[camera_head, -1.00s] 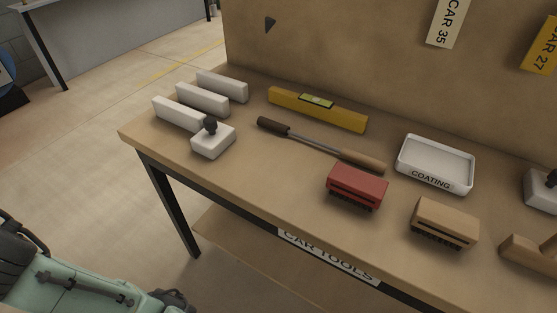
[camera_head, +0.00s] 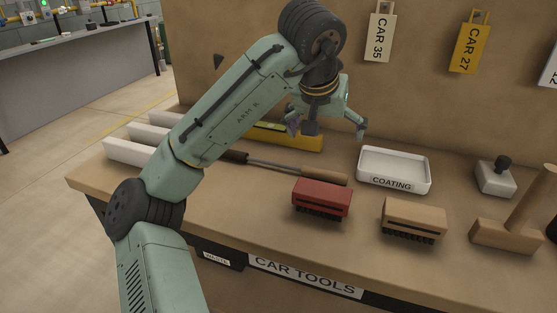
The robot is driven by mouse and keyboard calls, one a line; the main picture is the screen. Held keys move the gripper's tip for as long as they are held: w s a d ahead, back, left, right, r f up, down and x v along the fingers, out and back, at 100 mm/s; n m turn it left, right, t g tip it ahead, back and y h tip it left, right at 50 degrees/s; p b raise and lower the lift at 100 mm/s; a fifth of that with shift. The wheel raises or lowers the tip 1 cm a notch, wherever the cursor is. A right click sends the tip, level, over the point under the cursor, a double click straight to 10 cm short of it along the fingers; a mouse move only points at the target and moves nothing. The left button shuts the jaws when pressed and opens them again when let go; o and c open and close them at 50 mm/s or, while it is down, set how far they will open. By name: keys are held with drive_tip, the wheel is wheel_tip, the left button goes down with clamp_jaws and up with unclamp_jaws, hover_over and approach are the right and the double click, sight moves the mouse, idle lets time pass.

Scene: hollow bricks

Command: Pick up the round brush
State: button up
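A long slim tool (camera_head: 283,166) lies on the bench, with a dark brown end, a thin grey shaft and a tan rounded end. I cannot tell for sure that it is the round brush. My arm hides part of its left end. A red block brush (camera_head: 321,199) and a tan block brush (camera_head: 413,221) stand bristles down near the front edge; both are rectangular. My gripper (camera_head: 326,127) hangs above the bench, behind the long tool and in front of the yellow level. Its fingers are spread, with nothing seen between them.
The yellow level (camera_head: 300,141) lies behind, partly hidden by my arm. A white COATING tray (camera_head: 394,187) is right of my gripper. White blocks (camera_head: 127,152) lie at the left. A white block with a dark knob (camera_head: 496,178) and a wooden tool (camera_head: 506,237) stand at the right.

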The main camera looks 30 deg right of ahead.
sight(325, 171)
drive_tip(key=shift+g+y, duration=0.3)
drive_tip(key=shift+y, duration=0.4)
drive_tip(key=f, duration=0.6)
drive_tip(key=shift+s+d, duration=0.1)
drive_tip(key=shift+d, duration=0.25)
drive_tip(key=shift+w+p+x, duration=0.2)
drive_tip(key=shift+p+x, duration=0.15)
drive_tip(key=shift+x, duration=2.75)
drive_tip(key=shift+r, duration=0.1)
drive_tip(key=shift+c, duration=0.2)
drive_tip(key=c, duration=0.8)
